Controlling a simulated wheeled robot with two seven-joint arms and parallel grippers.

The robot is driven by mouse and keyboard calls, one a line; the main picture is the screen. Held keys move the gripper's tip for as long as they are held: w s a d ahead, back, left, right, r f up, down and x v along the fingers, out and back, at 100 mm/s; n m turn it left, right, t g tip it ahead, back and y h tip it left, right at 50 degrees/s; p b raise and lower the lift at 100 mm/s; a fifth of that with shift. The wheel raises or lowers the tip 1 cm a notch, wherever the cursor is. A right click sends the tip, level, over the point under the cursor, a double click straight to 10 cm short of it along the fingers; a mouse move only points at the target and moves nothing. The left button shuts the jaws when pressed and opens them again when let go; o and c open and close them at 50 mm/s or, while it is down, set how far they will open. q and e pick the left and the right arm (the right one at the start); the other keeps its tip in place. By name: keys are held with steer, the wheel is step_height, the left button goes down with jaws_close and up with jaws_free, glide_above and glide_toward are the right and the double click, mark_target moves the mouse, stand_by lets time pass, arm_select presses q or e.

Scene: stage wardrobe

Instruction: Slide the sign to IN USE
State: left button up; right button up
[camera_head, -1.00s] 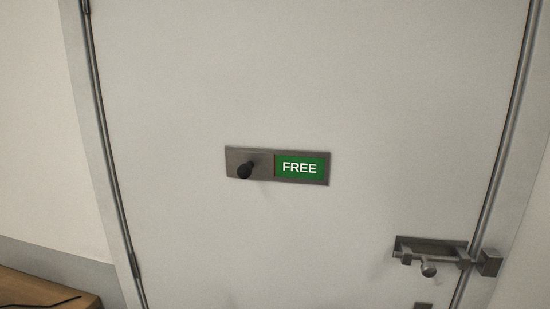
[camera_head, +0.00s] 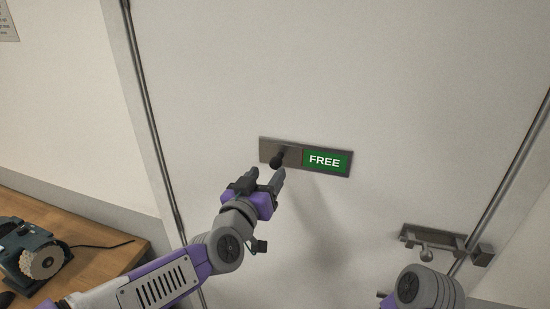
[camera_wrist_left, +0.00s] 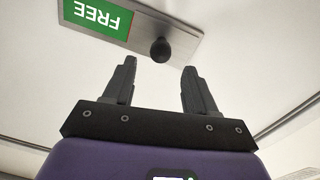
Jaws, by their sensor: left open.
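The sign (camera_head: 293,145) is a grey plate on the pale door, with a green panel reading FREE (camera_head: 325,160) on its right half. A dark round knob (camera_head: 277,160) sticks out from its left half. My left gripper (camera_head: 265,177) is open, just in front of and below the knob. In the left wrist view, the knob (camera_wrist_left: 160,50) is just beyond the tips of the open fingers (camera_wrist_left: 157,75), roughly midway between them, with nothing held. The FREE panel (camera_wrist_left: 97,17) appears upside down there. Part of my right arm shows at the lower right; its gripper cannot be made out.
A metal slide bolt (camera_head: 432,243) is on the door at the lower right. A wooden table (camera_head: 110,238) at the lower left carries a dark machine with a pale wheel (camera_head: 40,262) and a cable. The door around the sign is clear.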

mark_target(274, 166)
arm_select(q)
steer(key=x, duration=0.6)
steer(key=shift+w+d+f, duration=0.1)
steer(key=shift+w+f, duration=0.05)
steer(key=shift+w, duration=0.1)
jaws_close()
